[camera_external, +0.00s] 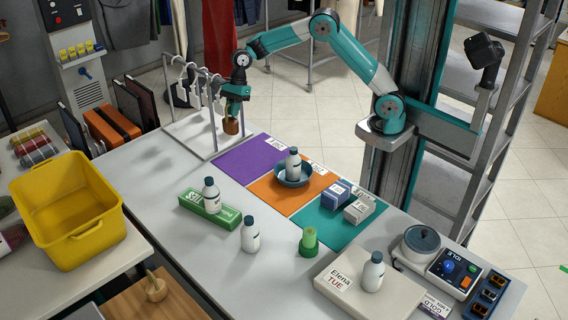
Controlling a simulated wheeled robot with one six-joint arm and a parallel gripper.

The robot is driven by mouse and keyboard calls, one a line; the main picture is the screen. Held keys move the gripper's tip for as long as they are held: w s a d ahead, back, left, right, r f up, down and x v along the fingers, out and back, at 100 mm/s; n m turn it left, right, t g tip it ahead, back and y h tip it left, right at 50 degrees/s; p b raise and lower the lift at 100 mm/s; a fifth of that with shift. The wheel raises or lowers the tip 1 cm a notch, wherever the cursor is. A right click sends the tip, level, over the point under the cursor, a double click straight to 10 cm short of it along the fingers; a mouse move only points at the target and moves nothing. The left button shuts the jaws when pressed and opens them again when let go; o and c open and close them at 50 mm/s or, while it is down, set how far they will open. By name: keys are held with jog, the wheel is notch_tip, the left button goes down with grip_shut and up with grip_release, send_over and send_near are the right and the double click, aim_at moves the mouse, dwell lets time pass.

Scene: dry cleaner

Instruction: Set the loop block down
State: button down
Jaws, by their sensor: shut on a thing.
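My gripper (235,96) points down over the far left part of the white table (180,170), beside the wire rack. It is shut on the loop block (231,127), a small brown wooden piece that hangs below the jaws. Its loop is hidden by the jaws. The block appears to be above the table near the purple mat (239,160); I cannot tell how large the gap is.
The wire rack (204,148) stands close to the gripper. An orange mat (268,188) bears a blue bowl (290,179) with a bottle. A teal mat (325,228) holds small boxes. Bottles stand nearer. A yellow tub (70,210) is at left. Table between rack and green box (211,212) is bare.

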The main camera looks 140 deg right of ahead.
jog(key=s+d+m+h, duration=0.1)
jog(key=s+d+m, duration=0.1)
jog(key=s+d, duration=0.5)
jog(key=shift+w+d+f+p, duration=0.1)
jog(key=shift+d+f, duration=0.1)
jog(key=shift+f, duration=3.1)
jog(key=shift+w+d+f+p, duration=0.1)
jog(key=shift+w+d+f, duration=0.1)
jog(key=shift+f, duration=3.05)
jog(key=shift+w+d+f+p, duration=0.1)
jog(key=shift+d+f, duration=0.1)
jog(key=shift+f, duration=3.1)
jog(key=shift+f, duration=0.1)
jog(key=c, duration=1.3)
grip_release()
jog(key=shift+o, duration=0.5)
